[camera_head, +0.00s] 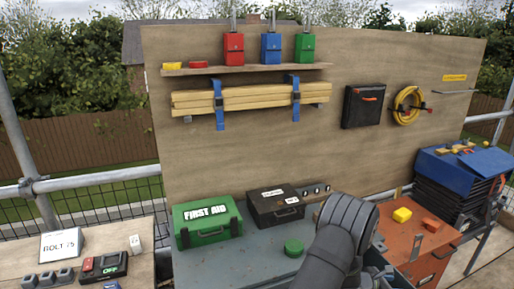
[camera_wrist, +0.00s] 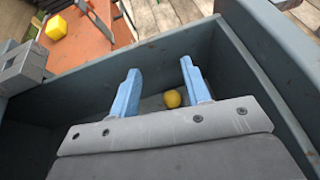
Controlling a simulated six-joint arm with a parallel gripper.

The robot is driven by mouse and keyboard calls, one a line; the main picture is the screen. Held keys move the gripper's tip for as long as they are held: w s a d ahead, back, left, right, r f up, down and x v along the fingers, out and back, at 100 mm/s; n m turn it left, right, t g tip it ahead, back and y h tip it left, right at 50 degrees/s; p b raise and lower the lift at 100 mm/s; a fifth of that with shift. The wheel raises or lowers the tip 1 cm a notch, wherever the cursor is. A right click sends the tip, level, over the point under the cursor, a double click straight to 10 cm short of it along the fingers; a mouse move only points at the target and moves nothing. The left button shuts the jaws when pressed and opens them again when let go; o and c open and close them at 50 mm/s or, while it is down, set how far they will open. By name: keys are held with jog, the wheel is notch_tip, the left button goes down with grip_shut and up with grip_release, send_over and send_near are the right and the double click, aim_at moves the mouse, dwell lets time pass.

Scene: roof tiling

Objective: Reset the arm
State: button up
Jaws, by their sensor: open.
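My gripper (camera_wrist: 160,75) shows in the wrist view as two blue fingers, spread apart with nothing between their tips. It points into a grey bin (camera_wrist: 95,72) with tall walls. A small yellow ball (camera_wrist: 172,99) lies on the bin floor, near the right finger and apart from it. In the head view my dark arm comes up from the bottom edge right of centre. It bends over toward the lower right, and my gripper's fingers cannot be made out there.
An orange-brown surface (camera_head: 414,238) at right holds a yellow block (camera_head: 402,215) and an orange block (camera_head: 431,225). A wooden board (camera_head: 250,140) rises behind.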

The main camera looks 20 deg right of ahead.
notch_tip(320, 180, up, 12)
jog(key=w+a+r+n+t+y, duration=0.1)
jog(key=w+a+r+n+t, duration=0.2)
jog(key=w+a, duration=0.6)
jog(key=w+a+r+n+t+y, duration=0.1)
jog(key=w+a+r+n+t, duration=0.2)
jog(key=w+a, duration=0.7)
jog(key=w+a+r+n+t, duration=0.3)
jog(key=w+a, duration=0.6)
jog(key=w, duration=0.3)
jog(key=shift+w+a+r+t+y, duration=0.15)
jog(key=shift+a+r+t+y, duration=0.25)
jog(key=shift+t, duration=0.2)
